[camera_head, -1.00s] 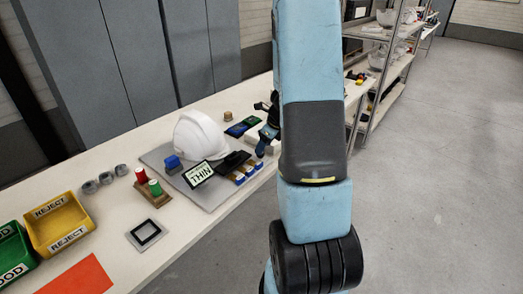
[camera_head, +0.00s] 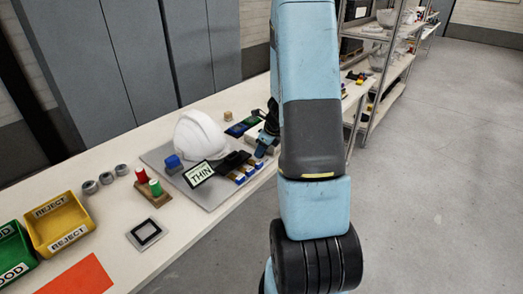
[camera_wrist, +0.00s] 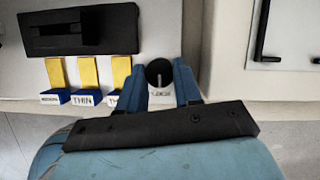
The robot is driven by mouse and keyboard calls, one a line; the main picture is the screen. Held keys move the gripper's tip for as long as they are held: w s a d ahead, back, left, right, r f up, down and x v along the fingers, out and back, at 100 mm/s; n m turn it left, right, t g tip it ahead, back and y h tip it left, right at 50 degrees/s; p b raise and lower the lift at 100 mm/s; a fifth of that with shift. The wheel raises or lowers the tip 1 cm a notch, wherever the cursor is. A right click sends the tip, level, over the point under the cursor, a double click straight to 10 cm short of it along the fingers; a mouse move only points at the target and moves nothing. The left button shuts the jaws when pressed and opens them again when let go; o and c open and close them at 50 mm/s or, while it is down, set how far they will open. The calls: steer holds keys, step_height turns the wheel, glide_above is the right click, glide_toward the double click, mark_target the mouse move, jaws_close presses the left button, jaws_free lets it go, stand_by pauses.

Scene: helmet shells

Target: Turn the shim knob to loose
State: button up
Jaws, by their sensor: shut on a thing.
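The shim knob (camera_wrist: 159,72) is a round black dial with a pale line pointing down in the wrist view. A small label (camera_wrist: 160,93) below it is too blurred to read surely. My gripper (camera_wrist: 160,67) has its two blue fingers on either side of the knob, shut on it. In the head view my gripper (camera_head: 267,140) is at the right edge of the grey fixture board (camera_head: 215,198), and the knob is hidden there. A sign (camera_head: 199,174) on the board reads THIN.
Yellow shims in blue blocks (camera_wrist: 88,75) stand left of the knob, below a black bar-shaped part (camera_wrist: 80,30). A white helmet shell (camera_head: 200,135) sits on the board. REJECT bin (camera_head: 60,222), green bin (camera_head: 14,250) and an orange mat (camera_head: 78,277) are at lower left.

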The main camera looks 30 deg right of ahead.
steer(key=c, duration=0.4)
steer(key=shift+c, duration=0.2)
steer(key=shift+n, duration=0.3)
steer(key=n+g+y, duration=0.1)
steer(key=n, duration=0.2)
steer(key=shift+w+d+n, duration=0.1)
steer(key=shift+d+n, duration=0.05)
steer(key=shift+n, duration=0.15)
steer(key=n+g, duration=0.1)
steer(key=n, duration=0.2)
steer(key=shift+w+n+y, duration=0.1)
steer(key=shift+n+y, duration=0.2)
steer(key=shift+y, duration=0.1)
steer(key=n+g, duration=0.1)
steer(key=n, duration=0.1)
steer(key=n+g, duration=0.1)
steer(key=n, duration=0.2)
steer(key=shift+w, duration=0.2)
steer(key=shift+w+n+g, duration=0.1)
steer(key=shift+n+g, duration=0.8)
steer(key=shift+n, duration=1.5)
